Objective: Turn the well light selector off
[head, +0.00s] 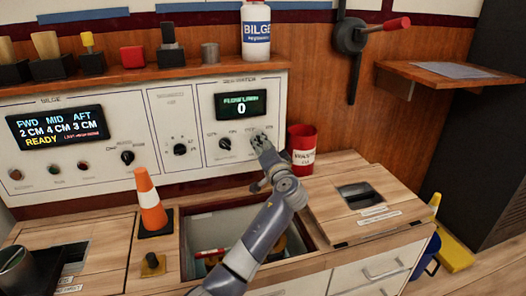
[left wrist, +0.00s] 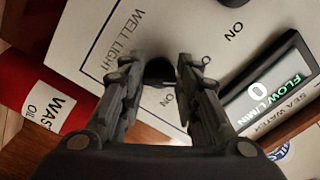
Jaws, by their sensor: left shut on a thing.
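The well light selector (left wrist: 158,73) is a small black knob on the white panel, beside the "WELL LIGHT" lettering in the left wrist view. My left gripper (head: 262,141) reaches it at the right end of the panel, and its two fingers (left wrist: 154,68) are shut on the knob from both sides. The gripper hides the selector in the head view. The fingers cover much of the knob, so I cannot tell which way it points. My right gripper is not in view.
Another black knob (head: 225,144) sits left of the gripper, under the flow display (head: 241,104) reading 0. A red waste-oil cup (head: 302,148) stands close on the right. Below are an open well (head: 184,253) and an orange cone (head: 149,202).

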